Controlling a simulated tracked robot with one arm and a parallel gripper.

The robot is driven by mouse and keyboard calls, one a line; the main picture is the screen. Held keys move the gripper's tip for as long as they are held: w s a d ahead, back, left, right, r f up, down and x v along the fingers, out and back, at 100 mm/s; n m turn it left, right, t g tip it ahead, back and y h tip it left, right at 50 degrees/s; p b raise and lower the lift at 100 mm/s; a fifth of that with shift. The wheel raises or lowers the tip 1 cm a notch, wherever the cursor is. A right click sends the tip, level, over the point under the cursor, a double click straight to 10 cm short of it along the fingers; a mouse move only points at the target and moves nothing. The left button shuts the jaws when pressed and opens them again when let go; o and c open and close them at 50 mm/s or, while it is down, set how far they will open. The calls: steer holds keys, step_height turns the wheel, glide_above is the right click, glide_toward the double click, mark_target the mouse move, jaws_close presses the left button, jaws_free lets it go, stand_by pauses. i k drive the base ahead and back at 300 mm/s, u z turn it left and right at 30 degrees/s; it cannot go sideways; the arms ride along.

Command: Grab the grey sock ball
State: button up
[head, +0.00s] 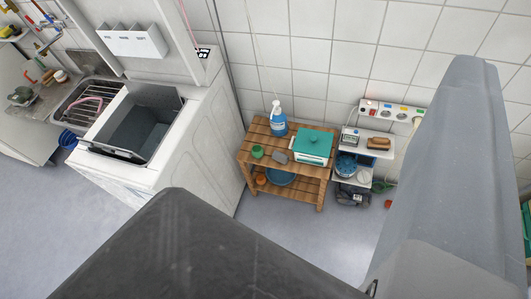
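No grey sock ball can be made out for certain. A small grey lump (279,157) lies on top of the slatted wooden stand (316,174), just right of a green ball-like thing (257,152). It is too small to tell what it is. A dark block at the bottom and a tall grey block at the right, close to the camera, look like parts of my arm or gripper. I cannot make out fingertips or whether they hold anything. Both are well short of the stand and hide part of the floor and the right side.
The stand also bears a blue bottle (278,120) and a teal-lidded box (312,146); a blue basin (280,177) and an orange thing (261,180) sit below. A white washer (196,140) stands left, a small cluttered shelf (367,151) right.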

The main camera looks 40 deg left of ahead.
mark_target(281, 158)
steer(key=u, duration=0.1)
steer(key=i, duration=1)
steer(key=z, duration=0.1)
